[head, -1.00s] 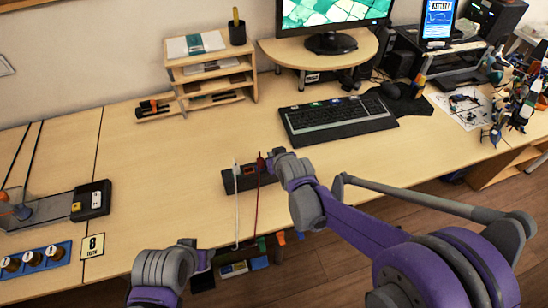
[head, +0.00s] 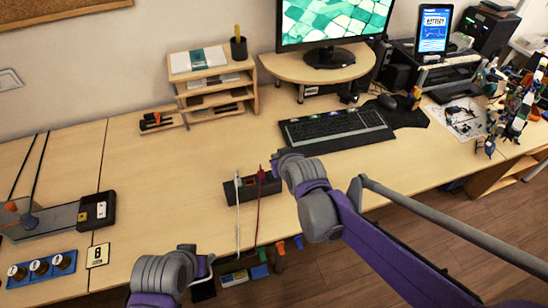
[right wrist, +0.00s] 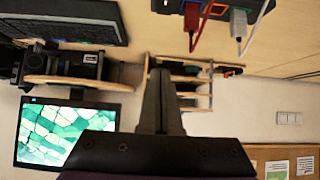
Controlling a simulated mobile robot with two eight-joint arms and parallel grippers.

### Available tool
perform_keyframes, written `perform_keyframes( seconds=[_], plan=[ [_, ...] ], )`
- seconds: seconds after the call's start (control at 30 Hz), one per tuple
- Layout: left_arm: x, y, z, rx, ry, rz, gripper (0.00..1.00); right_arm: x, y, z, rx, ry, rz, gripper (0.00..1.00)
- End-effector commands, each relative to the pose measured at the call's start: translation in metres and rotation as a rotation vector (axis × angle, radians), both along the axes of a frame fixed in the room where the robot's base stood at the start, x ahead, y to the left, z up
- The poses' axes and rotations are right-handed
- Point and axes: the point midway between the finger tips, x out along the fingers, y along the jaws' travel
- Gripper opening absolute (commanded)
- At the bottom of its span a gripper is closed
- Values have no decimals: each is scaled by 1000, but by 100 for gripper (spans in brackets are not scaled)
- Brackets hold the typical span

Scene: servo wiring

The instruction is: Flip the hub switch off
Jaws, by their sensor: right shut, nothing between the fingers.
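The dark hub box (head: 250,190) sits near the table's front edge in the head view. A white cable (head: 238,215) and a red cable (head: 258,212) run from it over the edge. In the right wrist view the hub (right wrist: 238,6) shows only partly at the top, with red and grey plugs in it. I cannot make out its switch. My right gripper (right wrist: 161,88) is shut and empty; in the head view its end (head: 278,160) is at the hub's right end, contact unclear. My left gripper (head: 206,266) is low at the front edge, its fingers unclear.
A dark box with yellow and white buttons (head: 97,211) and a blue rack (head: 40,268) are at the left. A keyboard (head: 335,130), monitor stand (head: 318,62) and wooden organizer (head: 212,82) stand behind. The tabletop between the organizer and the hub is clear.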

Motion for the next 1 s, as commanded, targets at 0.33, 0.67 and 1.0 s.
perform_keyframes(
  seconds=[0.33,0.67,1.0],
  plan=[
    [1,0,3,0,-2,0,50,-16,-5,22,0,0,0,0],
    [1,0,3,0,-1,0,50,-16,-5,22,0,0,0,0],
    [2,0,6,0,-3,0,50,-37,-28,24,-11,36,-30,0]
  ],
)
